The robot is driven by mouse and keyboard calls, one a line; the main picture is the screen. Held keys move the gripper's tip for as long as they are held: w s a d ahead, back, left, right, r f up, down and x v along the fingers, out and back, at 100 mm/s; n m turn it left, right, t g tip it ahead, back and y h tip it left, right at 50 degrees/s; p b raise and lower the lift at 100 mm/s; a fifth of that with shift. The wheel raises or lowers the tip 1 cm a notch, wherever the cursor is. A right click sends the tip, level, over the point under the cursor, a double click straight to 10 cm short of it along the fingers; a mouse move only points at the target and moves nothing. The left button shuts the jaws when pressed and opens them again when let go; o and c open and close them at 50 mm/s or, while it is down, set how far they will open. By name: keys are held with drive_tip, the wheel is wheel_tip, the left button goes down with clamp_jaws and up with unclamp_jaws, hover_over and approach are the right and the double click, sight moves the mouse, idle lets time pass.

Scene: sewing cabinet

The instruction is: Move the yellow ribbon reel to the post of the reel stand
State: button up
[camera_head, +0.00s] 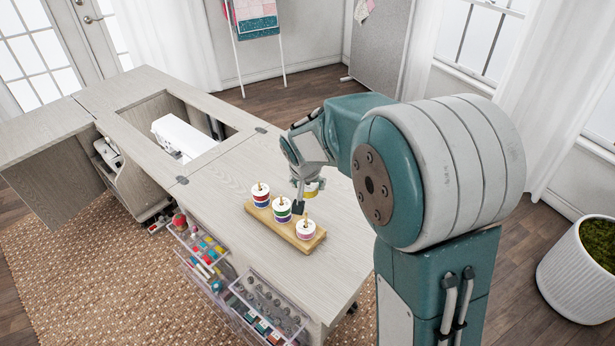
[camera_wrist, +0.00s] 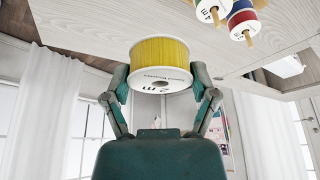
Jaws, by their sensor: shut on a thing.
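My gripper (camera_head: 300,196) is shut on the yellow ribbon reel (camera_wrist: 160,52), holding it between both fingers. The reel has white flanges, and its label reads "2 m" in the wrist view. In the head view only a yellow and white part of the reel (camera_head: 314,188) shows beside the fingers. The wooden reel stand (camera_head: 315,243) lies on the cabinet top just left of and below my gripper. It bears a red and blue reel (camera_head: 261,195), a green and purple reel (camera_head: 282,212) and a pink reel (camera_head: 306,230), with post tips showing above them. I cannot make out a bare post.
The grey cabinet top (camera_head: 225,170) is clear around the stand. A white sewing machine (camera_head: 182,140) sits in the opening at the back left. Clear drawers of sewing supplies (camera_head: 268,303) stick out below the front edge. A white planter (camera_head: 580,270) stands at far right.

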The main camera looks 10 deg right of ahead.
drive_tip(key=shift+a+f, duration=0.15)
drive_tip(key=shift+a, duration=0.2)
drive_tip(key=f, duration=0.1)
drive_tip(key=a+f, duration=0.1)
drive_tip(key=shift+a+f, duration=0.2)
drive_tip(key=shift+f, duration=0.15)
drive_tip(key=shift+d+f, duration=0.6)
drive_tip(key=shift+f, duration=0.35)
drive_tip(key=shift+d+r, duration=0.1)
drive_tip(key=shift+d, duration=0.15)
drive_tip(key=shift+a+f, duration=0.15)
drive_tip(key=shift+f, duration=0.7)
drive_tip(key=shift+a+f, duration=0.1)
drive_tip(key=shift+f, duration=0.05)
